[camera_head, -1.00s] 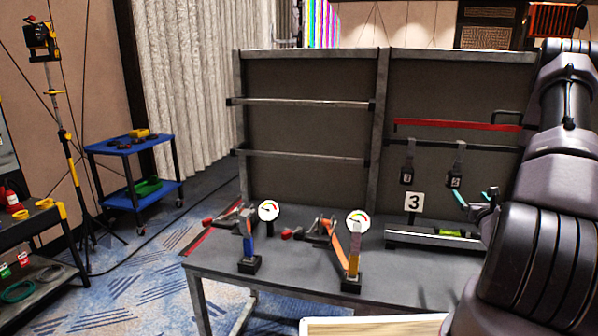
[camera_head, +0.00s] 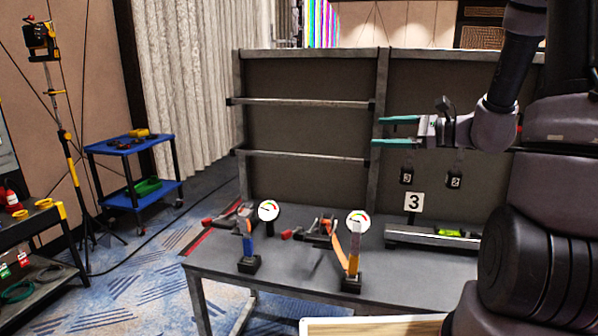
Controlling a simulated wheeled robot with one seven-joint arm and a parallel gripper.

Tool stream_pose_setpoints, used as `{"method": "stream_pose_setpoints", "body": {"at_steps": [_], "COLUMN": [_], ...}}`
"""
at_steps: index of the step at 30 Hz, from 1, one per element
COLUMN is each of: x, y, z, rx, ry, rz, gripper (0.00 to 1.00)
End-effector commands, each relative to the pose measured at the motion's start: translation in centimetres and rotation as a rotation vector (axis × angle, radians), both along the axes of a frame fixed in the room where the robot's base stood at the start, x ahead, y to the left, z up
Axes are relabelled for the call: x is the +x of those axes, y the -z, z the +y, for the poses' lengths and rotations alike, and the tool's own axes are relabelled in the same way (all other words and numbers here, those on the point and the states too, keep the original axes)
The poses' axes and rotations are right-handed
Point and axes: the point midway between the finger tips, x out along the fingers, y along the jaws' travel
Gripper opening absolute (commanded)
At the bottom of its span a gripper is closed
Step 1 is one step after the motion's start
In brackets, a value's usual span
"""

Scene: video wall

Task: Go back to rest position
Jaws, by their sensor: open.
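My gripper (camera_head: 382,131) is in front of the grey back panel, above the right part of the grey workbench (camera_head: 300,276). Its two teal fingers point left and stand apart, with nothing between them. My arm reaches in from the right edge and hides the right part of the panel and bench. The gripper is above two hanging black tags, one marked 3 (camera_head: 406,176) and one marked 2 (camera_head: 454,179).
On the bench stand two clamp devices with round gauges (camera_head: 268,211) (camera_head: 358,221), a white sign with a 3 (camera_head: 414,202) and a rail with a green level (camera_head: 449,233). A blue cart (camera_head: 133,146) and a yellow tripod (camera_head: 68,160) stand at the left.

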Motion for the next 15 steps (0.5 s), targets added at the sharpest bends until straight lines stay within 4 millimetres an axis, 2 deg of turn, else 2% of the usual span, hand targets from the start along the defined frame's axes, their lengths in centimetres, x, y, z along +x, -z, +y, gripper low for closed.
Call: {"method": "stream_pose_setpoints", "body": {"at_steps": [1, 3, 6, 11, 15], "x": [-2.0, -4.8, -8.7, -13.8, -16.9], "y": [-1.0, -1.6, -2.0, -2.3, -3.1], "z": [1.8, 3.5, 4.9, 4.8, 3.0], "rx": [-0.084, -0.210, -0.401, -0.729, -1.026], "ry": [-0.083, -0.191, -0.322, -0.473, -0.542], "rz": [-0.027, -0.052, -0.098, -0.201, -0.321], "gripper": [0.97, 0.97, 0.97, 0.97, 0.97]}}
